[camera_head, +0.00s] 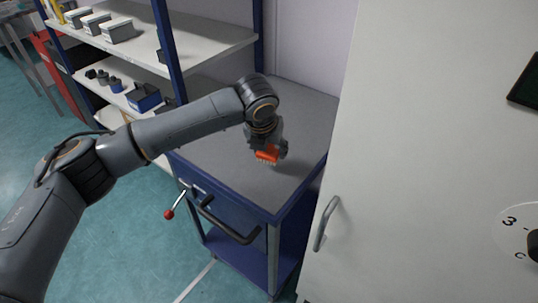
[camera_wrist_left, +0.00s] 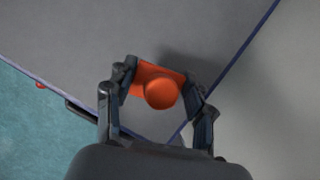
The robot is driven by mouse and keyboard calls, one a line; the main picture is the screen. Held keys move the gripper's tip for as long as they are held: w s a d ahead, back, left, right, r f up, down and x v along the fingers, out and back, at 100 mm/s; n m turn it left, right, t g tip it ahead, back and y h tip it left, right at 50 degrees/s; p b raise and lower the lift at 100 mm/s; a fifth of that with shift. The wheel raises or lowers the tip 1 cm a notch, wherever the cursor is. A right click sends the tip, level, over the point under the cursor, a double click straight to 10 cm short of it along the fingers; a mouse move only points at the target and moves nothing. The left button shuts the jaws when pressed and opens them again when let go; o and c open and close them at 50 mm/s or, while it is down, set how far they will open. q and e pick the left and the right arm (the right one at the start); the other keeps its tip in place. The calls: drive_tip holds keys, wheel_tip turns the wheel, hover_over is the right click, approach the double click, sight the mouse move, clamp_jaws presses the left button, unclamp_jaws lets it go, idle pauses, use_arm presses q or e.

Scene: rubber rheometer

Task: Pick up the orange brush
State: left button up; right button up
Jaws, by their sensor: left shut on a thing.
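The orange brush (camera_head: 267,154) shows in the head view below my left gripper, with pale bristles on its lower side. My left gripper (camera_head: 270,148) is over the grey top of the blue cart (camera_head: 228,172). In the left wrist view the brush (camera_wrist_left: 158,86) sits between the two fingers of the left gripper (camera_wrist_left: 161,92), which are shut on it. A round orange knob faces the wrist camera. The brush appears a little above the cart top, with a shadow beside it. My right gripper is in neither view.
A tall white cabinet (camera_head: 420,130) with a metal handle (camera_head: 326,222) stands close to the right of the cart. The cart has a dark push handle (camera_head: 228,222) in front. Shelves (camera_head: 190,40) with grey boxes and a blue bin (camera_head: 144,97) stand behind left. The remaining cart top is clear.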

sight(271, 155)
use_arm(q)
drive_tip(key=s+r, duration=0.3)
drive_tip(key=r, duration=0.1)
drive_tip(key=shift+s+a+r, duration=0.1)
drive_tip(key=shift+s+r, duration=0.2)
drive_tip(key=shift+s, duration=0.05)
drive_tip(key=s+r, duration=0.4)
drive_tip(key=s, duration=0.5)
drive_tip(key=shift+a, duration=0.3)
drive_tip(key=shift+s, duration=0.1)
